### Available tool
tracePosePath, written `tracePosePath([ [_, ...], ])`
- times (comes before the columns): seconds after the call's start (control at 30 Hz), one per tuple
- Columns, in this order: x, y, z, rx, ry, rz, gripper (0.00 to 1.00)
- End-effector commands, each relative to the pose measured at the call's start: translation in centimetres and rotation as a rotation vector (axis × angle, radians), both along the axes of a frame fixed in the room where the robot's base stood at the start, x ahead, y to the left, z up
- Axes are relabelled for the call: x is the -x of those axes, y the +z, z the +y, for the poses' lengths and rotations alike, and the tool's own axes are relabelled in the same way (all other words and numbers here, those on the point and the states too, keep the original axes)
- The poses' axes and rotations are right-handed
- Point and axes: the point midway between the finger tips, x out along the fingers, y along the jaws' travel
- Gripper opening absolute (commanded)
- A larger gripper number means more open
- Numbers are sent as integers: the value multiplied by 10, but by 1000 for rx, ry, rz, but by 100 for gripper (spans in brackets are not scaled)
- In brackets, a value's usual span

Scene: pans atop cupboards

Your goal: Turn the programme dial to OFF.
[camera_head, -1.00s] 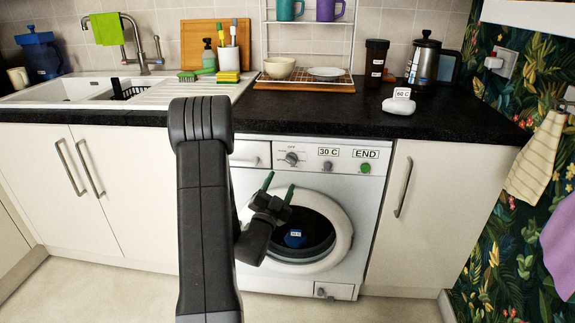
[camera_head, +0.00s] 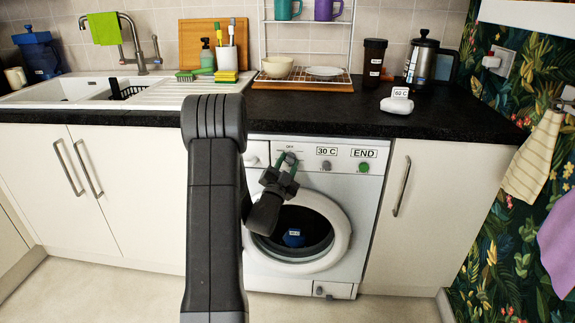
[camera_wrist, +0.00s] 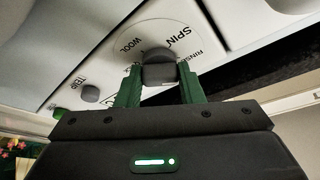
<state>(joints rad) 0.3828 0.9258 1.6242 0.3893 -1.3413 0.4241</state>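The programme dial (camera_head: 290,158) is a grey knob at the upper left of the white washing machine's front panel, with OFF printed above it. In the wrist view the dial (camera_wrist: 158,66) sits on a white disc printed SPIN, WOOL and RINSE. My gripper (camera_head: 286,168) is at the dial, its two green fingers one on each side of the knob. In the wrist view the fingers of my gripper (camera_wrist: 159,80) stand apart, close to the knob's sides. I cannot see firm contact. The dial's pointer setting cannot be read.
To the dial's right are a temperature knob (camera_head: 326,166), a 30 C label (camera_head: 327,151), an END label (camera_head: 364,153) and a green button (camera_head: 364,167). The round door (camera_head: 339,240) is below. The black worktop (camera_head: 340,117) overhangs the panel.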

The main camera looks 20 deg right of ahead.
Motion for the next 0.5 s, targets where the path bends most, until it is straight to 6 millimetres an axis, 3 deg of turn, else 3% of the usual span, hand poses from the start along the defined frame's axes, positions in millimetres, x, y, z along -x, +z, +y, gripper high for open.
tracePosePath([
  [0.03,0,0,0,-1,-1,0,21],
  [0.1,0,0,0,-1,-1,0,12],
  [0.5,0,-2,1,-66,0,-43,12],
])
